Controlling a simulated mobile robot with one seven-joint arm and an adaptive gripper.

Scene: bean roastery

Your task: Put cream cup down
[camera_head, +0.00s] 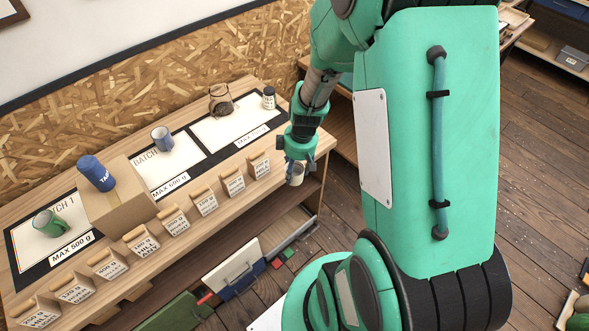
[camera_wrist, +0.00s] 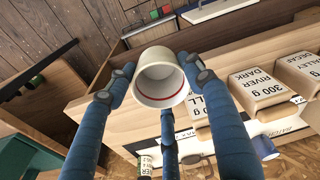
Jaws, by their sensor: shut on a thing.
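The cream cup (camera_head: 296,176) hangs below my gripper (camera_head: 299,162), off the front edge of the table near its right end. In the wrist view my gripper (camera_wrist: 160,80) is shut on the cream cup (camera_wrist: 157,62), with blue fingers on both sides of it. The cup's open mouth faces the wrist camera, and a red line shows inside it. I see nothing under the cup touching it.
The wooden table (camera_head: 20,278) bears white mats, a row of paper bags (camera_head: 174,221), a cardboard box (camera_head: 120,200) with a blue can (camera_head: 96,173), a green mug (camera_head: 49,223), a blue mug (camera_head: 162,138), a brown-framed jar (camera_head: 220,98) and a small white can (camera_head: 269,97).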

